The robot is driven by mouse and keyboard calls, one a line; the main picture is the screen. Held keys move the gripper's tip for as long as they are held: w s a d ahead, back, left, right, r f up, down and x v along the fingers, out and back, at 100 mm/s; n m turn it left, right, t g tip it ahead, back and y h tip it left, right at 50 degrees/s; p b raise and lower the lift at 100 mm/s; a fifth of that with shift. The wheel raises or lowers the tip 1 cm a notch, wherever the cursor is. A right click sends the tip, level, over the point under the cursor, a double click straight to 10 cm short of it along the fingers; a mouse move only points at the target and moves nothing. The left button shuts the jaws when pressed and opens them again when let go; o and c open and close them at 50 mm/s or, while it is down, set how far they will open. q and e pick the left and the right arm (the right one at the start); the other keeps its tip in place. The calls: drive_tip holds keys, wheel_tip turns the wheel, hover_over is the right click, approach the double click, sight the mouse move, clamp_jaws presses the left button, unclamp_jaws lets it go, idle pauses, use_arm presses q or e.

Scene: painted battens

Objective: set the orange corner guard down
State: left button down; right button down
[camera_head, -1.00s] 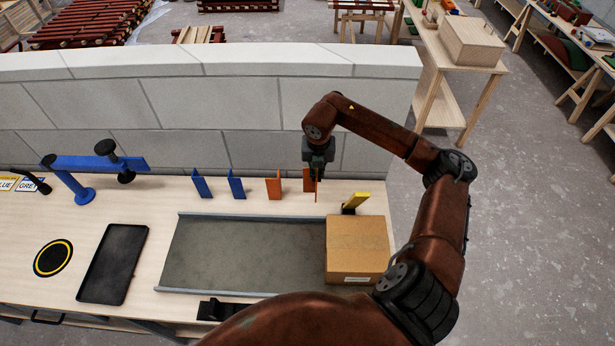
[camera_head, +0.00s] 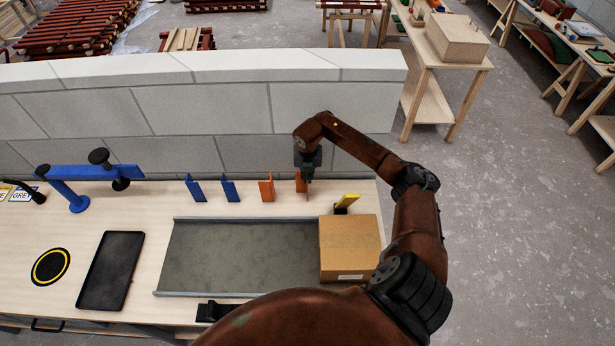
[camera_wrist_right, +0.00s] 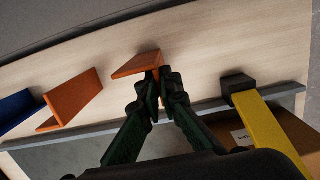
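The orange corner guard (camera_head: 301,182) is at the right end of a row of guards near the grey block wall. My right gripper (camera_head: 308,178) reaches down to it from above. In the right wrist view the guard (camera_wrist_right: 134,66) has one flange between the fingertips of the gripper (camera_wrist_right: 156,82), which look closed on it. The guard is upright at bench level; whether its foot touches the wood I cannot tell. A second orange corner guard (camera_head: 267,190) stands apart to its left, also in the wrist view (camera_wrist_right: 72,100). My left gripper is not in view.
Two blue guards (camera_head: 229,190) stand farther left. A yellow piece (camera_head: 347,201) and a cardboard box (camera_head: 349,247) are to the right, beside a grey mat (camera_head: 240,255). A black tray (camera_head: 110,270) and blue stand (camera_head: 95,172) are at left. Wood between the guards is bare.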

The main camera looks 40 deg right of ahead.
drive_tip(key=shift+f, duration=0.1)
drive_tip(key=c, duration=2.6)
unclamp_jaws()
drive_tip(key=shift+f, duration=0.1)
drive_tip(key=shift+c, duration=0.2)
drive_tip(key=o, duration=0.5)
drive_tip(key=shift+r, duration=0.5)
drive_tip(key=r, duration=0.3)
drive_tip(key=r+b, duration=0.1)
drive_tip(key=r, duration=0.3)
drive_tip(key=s+a+r+b, duration=0.1)
drive_tip(key=r, duration=0.3)
drive_tip(key=shift+s+r, duration=0.1)
drive_tip(key=shift+r, duration=0.1)
drive_tip(key=shift+f, duration=0.1)
